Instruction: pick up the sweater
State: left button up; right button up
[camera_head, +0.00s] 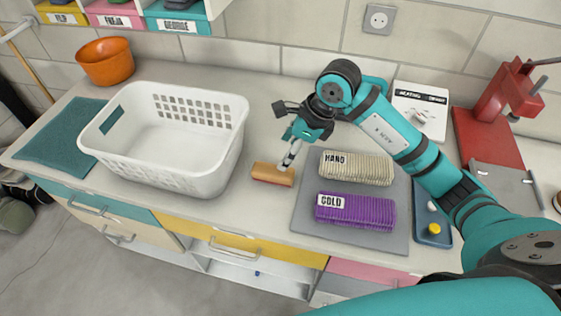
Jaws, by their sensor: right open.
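Two folded ribbed knit bundles, which look like sweaters, lie on a grey mat (300,215) on the counter. The cream one (365,169) has a HAND label and lies behind the purple one (368,211), which has a COLD label. My right gripper (286,163) points down to the left of the mat, just above an orange-brown block (272,174). It is open, and its fingers seem to hold nothing. It is apart from both bundles. Whether a fingertip touches the block I cannot tell. My left gripper is not in view.
An empty white basket (200,177) stands left of the gripper. An orange bowl (106,61) and a teal cloth (55,140) are farther left. A blue tray (432,228) lies right of the mat, with a red press (500,100) behind it. Drawers run below the counter.

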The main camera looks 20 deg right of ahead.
aim_at(376, 170)
jog(key=z, duration=1.25)
